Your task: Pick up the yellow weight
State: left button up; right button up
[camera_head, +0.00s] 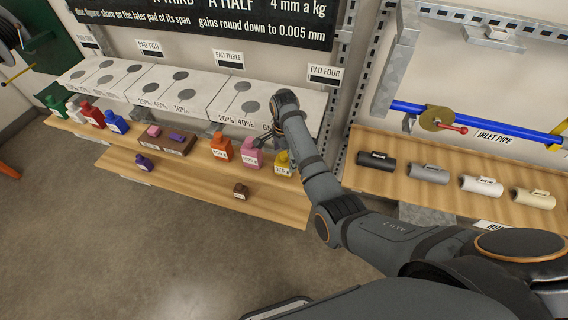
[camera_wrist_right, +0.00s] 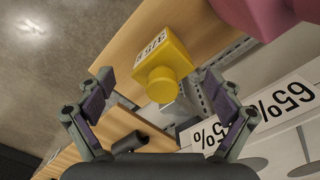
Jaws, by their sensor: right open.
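The yellow weight (camera_head: 283,168) stands on the wooden shelf below the PAD FOUR sign, just right of the pink weight (camera_head: 250,152). It has a white label and a knob on top. In the right wrist view the yellow weight (camera_wrist_right: 165,62) shows between and beyond the two spread fingers, with its knob toward the camera. My right gripper (camera_wrist_right: 160,84) is open and empty, with gaps to the weight on both sides. In the head view my right gripper (camera_head: 265,139) is partly hidden by its own wrist, above the pink and yellow weights. My left gripper is not in view.
An orange weight (camera_head: 221,146) stands left of the pink one. The white pad block (camera_head: 225,112) rises behind the weights. A small brown weight (camera_head: 241,191) sits on the lower shelf (camera_head: 205,186). Pipe pieces (camera_head: 428,173) lie on the right shelf.

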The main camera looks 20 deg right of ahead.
aim_at(284, 164)
jog(key=shift+w+d+f+p, duration=0.1)
jog(key=shift+f+p, duration=0.1)
jog(key=shift+f, duration=1.1)
jog(key=shift+w+f+p, duration=0.1)
jog(key=shift+f+p, duration=0.05)
jog(key=shift+f, duration=1.15)
jog(key=shift+s, duration=0.1)
jog(key=c, duration=1.4)
jog(key=shift+c, duration=0.4)
jog(key=shift+r, duration=0.15)
